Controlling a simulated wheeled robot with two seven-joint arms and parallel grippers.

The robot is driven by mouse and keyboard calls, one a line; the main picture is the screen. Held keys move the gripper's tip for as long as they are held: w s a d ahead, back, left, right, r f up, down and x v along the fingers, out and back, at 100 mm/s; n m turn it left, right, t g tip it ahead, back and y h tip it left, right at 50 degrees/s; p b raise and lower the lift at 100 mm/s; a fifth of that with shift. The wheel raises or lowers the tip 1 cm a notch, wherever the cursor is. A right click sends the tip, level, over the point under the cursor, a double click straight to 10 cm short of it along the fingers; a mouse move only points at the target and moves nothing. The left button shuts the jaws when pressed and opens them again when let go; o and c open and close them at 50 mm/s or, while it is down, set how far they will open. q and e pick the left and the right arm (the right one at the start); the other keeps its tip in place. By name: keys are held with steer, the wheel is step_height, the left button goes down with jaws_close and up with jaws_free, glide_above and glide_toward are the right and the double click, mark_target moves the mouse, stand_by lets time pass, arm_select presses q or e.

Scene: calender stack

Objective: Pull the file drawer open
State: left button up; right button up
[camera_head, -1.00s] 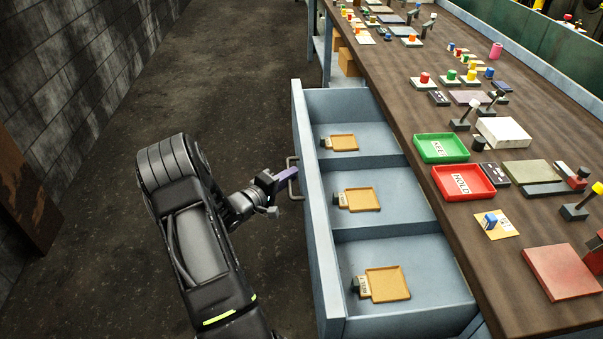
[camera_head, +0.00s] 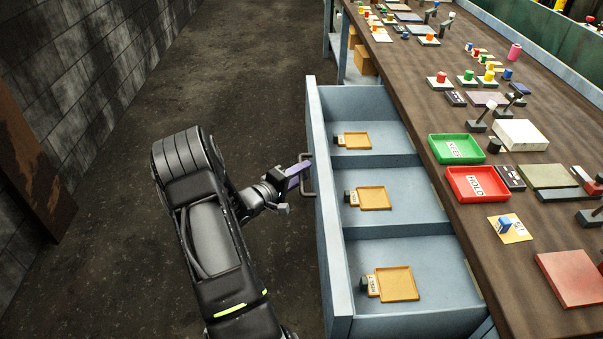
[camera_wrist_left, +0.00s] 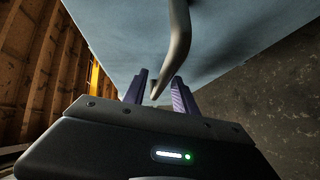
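The file drawer (camera_head: 337,225) is a blue-grey drawer pulled well out from under the bench, with three compartments. Its bar handle (camera_head: 308,176) is on the front face. My left gripper (camera_head: 299,169) is at this handle, outside the drawer front. In the left wrist view its two purple fingers (camera_wrist_left: 160,90) stand apart, with the handle bar (camera_wrist_left: 178,45) reaching down between them and gaps visible beside it. The underside or front of the drawer (camera_wrist_left: 120,30) fills the top of that view. My right gripper is not in view.
Each compartment holds an orange tray (camera_head: 397,284) with a small stamp-like item. The bench top (camera_head: 455,105) carries a green tray (camera_head: 457,158), a red tray (camera_head: 477,196) and several stamps and blocks. Dark floor (camera_head: 245,80) is free left of the drawer; a block wall (camera_head: 70,80) stands farther left.

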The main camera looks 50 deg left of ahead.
arm_select(q)
steer(key=v, duration=0.7)
steer(key=shift+s, duration=0.25)
stand_by(0.3)
